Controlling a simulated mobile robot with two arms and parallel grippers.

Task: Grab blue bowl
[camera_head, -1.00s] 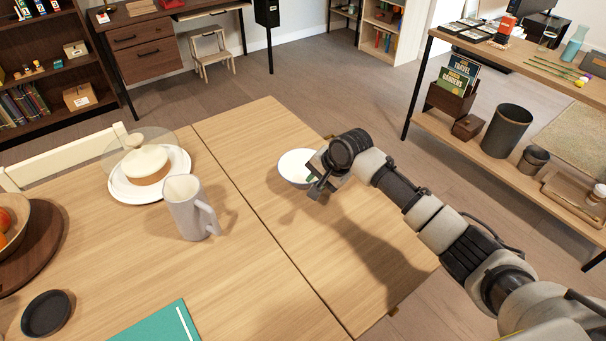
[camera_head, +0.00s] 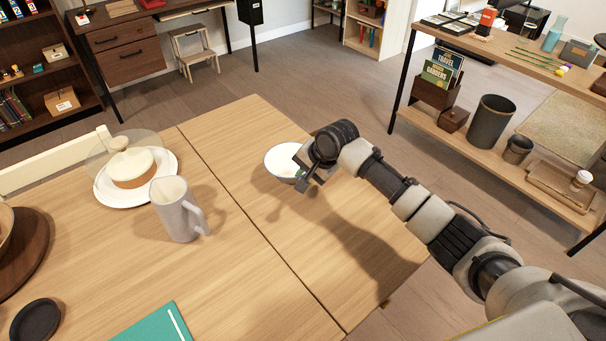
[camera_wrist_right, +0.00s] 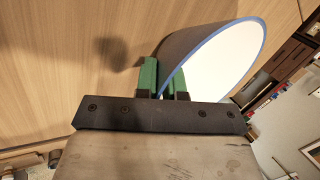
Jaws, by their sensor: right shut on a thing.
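The bowl (camera_head: 281,163) is white inside with a thin blue rim and a darker outside. It is at the far part of the wooden table, at the tip of my right arm. My right gripper (camera_head: 304,178) is shut on the bowl's near rim. In the right wrist view the green fingers of the gripper (camera_wrist_right: 164,80) pinch the wall of the bowl (camera_wrist_right: 222,62), one finger on each side. The bowl looks slightly raised, with a shadow on the table to its left. My left gripper is not in view.
On the table (camera_head: 235,270) stand a grey pitcher (camera_head: 176,210), a cake under a glass cover (camera_head: 131,168) on a white plate, a dark coaster (camera_head: 36,320) and a teal book (camera_head: 150,325). A shelf unit (camera_head: 520,165) stands beyond at the right. The table's middle is clear.

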